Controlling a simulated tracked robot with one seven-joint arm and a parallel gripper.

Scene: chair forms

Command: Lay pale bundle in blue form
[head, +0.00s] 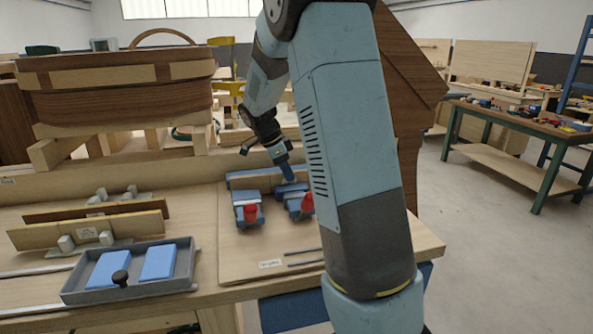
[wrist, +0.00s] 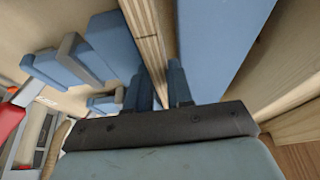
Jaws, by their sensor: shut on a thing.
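My gripper (head: 287,172) is low over the board on the workbench, at the back of the blue form. In the wrist view, its two blue fingers (wrist: 161,88) are shut on a pale layered wooden strip, the pale bundle (wrist: 146,35). The bundle runs up and away between the fingers. The blue form (head: 243,181) has a long bar at the back and two blue clamp blocks with red handles in front. A broad blue face (wrist: 215,40) lies right beside the bundle, and blue and grey blocks are on its left. Whether the bundle touches the form is unclear.
A grey tray (head: 130,287) with two blue pads stands at the front left. A pale wooden piece (head: 90,232) and a dark one (head: 100,208) stand in grey-white holders behind it. A large curved wooden form (head: 120,90) rises at the back left. The board's front is mostly clear.

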